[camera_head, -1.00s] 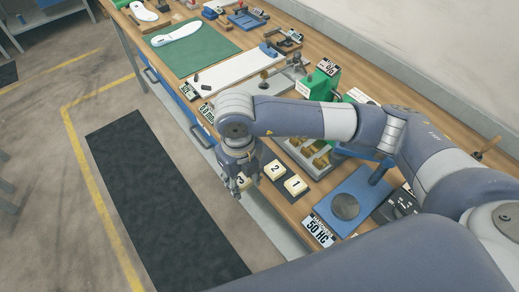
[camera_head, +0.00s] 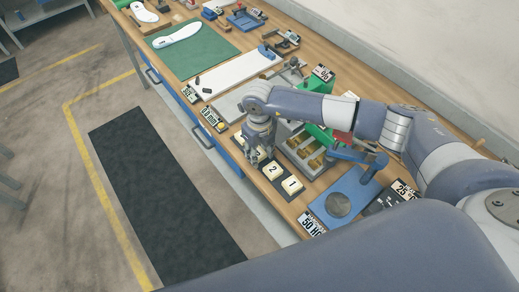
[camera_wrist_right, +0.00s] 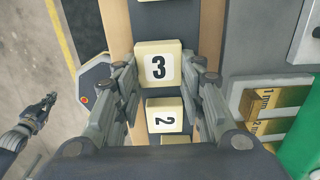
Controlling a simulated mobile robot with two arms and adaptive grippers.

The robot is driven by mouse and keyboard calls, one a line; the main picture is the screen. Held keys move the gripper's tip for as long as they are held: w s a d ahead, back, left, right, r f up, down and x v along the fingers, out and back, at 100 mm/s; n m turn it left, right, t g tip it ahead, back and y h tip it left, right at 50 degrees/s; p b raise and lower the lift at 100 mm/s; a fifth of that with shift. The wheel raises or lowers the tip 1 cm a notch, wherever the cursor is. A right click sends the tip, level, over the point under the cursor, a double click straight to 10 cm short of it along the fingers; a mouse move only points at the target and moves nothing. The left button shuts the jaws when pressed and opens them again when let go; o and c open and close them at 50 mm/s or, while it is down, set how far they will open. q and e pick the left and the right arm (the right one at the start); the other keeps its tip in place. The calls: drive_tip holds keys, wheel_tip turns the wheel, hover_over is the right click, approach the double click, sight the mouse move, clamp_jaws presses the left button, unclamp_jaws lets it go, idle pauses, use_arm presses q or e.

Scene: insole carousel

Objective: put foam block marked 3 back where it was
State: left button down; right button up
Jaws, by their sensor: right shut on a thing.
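Foam block 3 (camera_wrist_right: 158,65) is cream with a black number and sits between the fingers of my right gripper (camera_wrist_right: 163,80) in the right wrist view. That gripper (camera_head: 256,158) is shut on it at the left end of the block row in the head view, largely hiding it. Block 2 (camera_wrist_right: 165,115) is beside it and looks smaller; it also shows in the head view (camera_head: 271,170). Block 1 (camera_head: 291,185) sits on the dark strip (camera_head: 281,178). I cannot tell whether block 3 touches the strip. My left gripper (camera_wrist_right: 42,108) appears at the wrist view's left, over the floor.
A tray with brass-coloured pieces (camera_head: 290,154) and a green device (camera_head: 322,134) stand just behind the row. A blue stand with a round plate (camera_head: 339,204) is to the right. The bench's front edge is close to the blocks.

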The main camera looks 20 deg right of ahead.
sight(259, 155)
drive_tip(key=shift+f, duration=0.2)
drive_tip(key=o, duration=0.7)
drive_tip(key=shift+o, duration=0.2)
drive_tip(key=shift+r, duration=0.15)
drive_tip(key=shift+r, duration=0.2)
wheel_tip(259, 155, up, 12)
drive_tip(key=b, duration=0.4)
drive_tip(key=shift+f, duration=0.2)
